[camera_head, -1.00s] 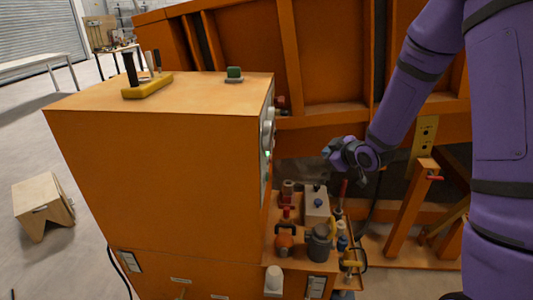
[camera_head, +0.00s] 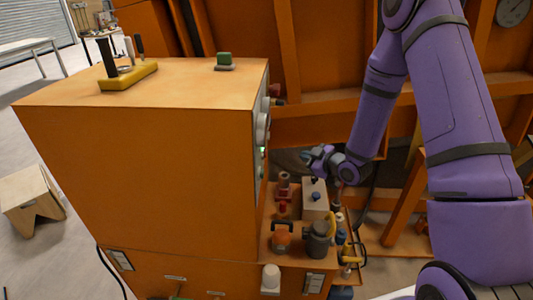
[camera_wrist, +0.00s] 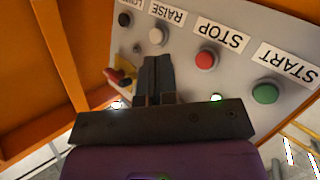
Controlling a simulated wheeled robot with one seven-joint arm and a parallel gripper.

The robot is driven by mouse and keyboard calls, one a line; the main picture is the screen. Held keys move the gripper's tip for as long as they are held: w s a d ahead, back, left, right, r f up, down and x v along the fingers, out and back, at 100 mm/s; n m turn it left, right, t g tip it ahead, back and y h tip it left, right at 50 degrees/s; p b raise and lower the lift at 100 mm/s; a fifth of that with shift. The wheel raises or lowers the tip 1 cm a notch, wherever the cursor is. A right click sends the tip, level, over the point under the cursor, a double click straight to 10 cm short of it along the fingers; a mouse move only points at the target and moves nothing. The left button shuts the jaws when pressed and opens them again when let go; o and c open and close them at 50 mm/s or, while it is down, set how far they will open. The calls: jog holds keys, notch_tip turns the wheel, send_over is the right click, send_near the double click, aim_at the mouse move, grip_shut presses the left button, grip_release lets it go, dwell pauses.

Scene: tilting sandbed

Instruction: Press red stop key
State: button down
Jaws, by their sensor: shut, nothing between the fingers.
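The red stop key (camera_wrist: 206,58) is a round red button under the STOP label on a grey control panel (camera_wrist: 185,55), which shows upside down in the wrist view. My gripper (camera_wrist: 157,62) is shut and empty. Its fingertips show left of the red key and below the white button in the picture; whether they touch the panel I cannot tell. In the head view my gripper (camera_head: 310,157) is right of the orange cabinet (camera_head: 140,170), whose panel side is seen nearly edge-on, so the stop key cannot be made out there.
A green button (camera_wrist: 265,93) under START is right of the red key. A white button (camera_wrist: 157,36) under RAISE and a black one (camera_wrist: 124,19) are left, with a red-and-yellow switch (camera_wrist: 122,77) below. A ledge with valves and fittings (camera_head: 300,235) lies below my gripper.

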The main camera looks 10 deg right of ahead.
jog(key=shift+a, duration=0.1)
jog(key=w+a, duration=0.2)
jog(key=a, duration=0.6)
jog(key=shift+w, duration=0.35)
jog(key=shift+a, duration=0.25)
dwell(1.7)
jog(key=shift+w+a, duration=0.15)
jog(key=shift+a, duration=0.1)
jog(key=shift+w+a, duration=0.15)
jog(key=shift+a, duration=0.3)
dwell(0.9)
dwell(0.4)
jog(key=shift+s+d, duration=0.3)
jog(key=shift+d, duration=0.55)
jog(key=shift+s+d, duration=0.25)
jog(key=shift+d, duration=0.55)
jog(key=shift+s+d, duration=0.3)
jog(key=shift+d, duration=0.45)
jog(key=shift+s+d, duration=0.25)
jog(key=shift+d, duration=0.55)
